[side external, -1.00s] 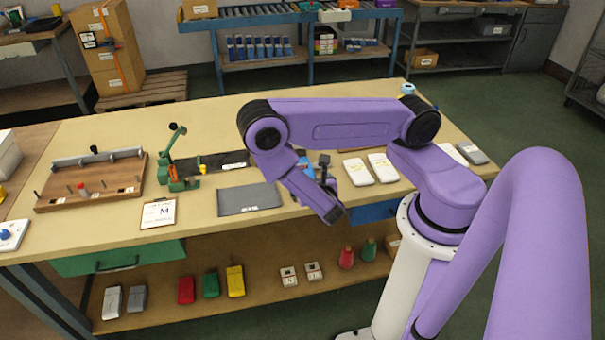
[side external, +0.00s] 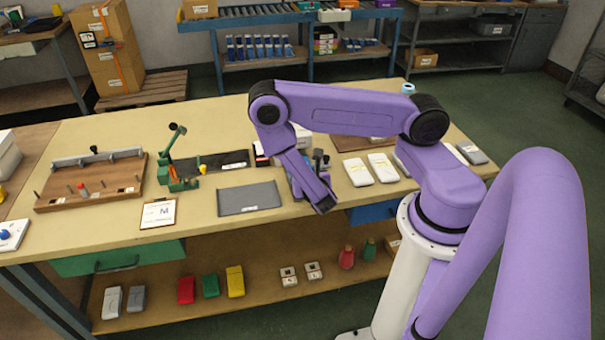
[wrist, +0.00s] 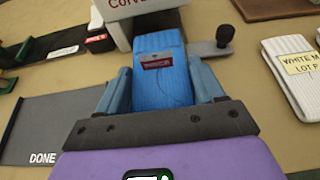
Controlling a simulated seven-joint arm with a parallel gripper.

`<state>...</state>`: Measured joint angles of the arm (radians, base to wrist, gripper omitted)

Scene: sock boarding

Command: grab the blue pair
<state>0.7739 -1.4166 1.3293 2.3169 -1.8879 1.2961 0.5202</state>
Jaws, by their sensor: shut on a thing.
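The blue pair (wrist: 163,92) shows in the wrist view as a ribbed blue bundle with a red-and-white label. My gripper (wrist: 161,78) is shut on it, with one blue-grey finger on each side. The far end of the pair points towards a white box. In the side view my wrist is over the table between the grey mat and the white pairs; my arm largely hides the fingers and the blue pair there. I cannot tell whether the pair touches the table.
A grey mat marked DONE (wrist: 42,158) lies bare at left; it also shows in the side view (side external: 248,198). White pairs (wrist: 294,72) lie at right. The white box (wrist: 125,8) and a dark-handled tool (wrist: 224,37) are just beyond. A green press (side external: 178,172) stands farther left.

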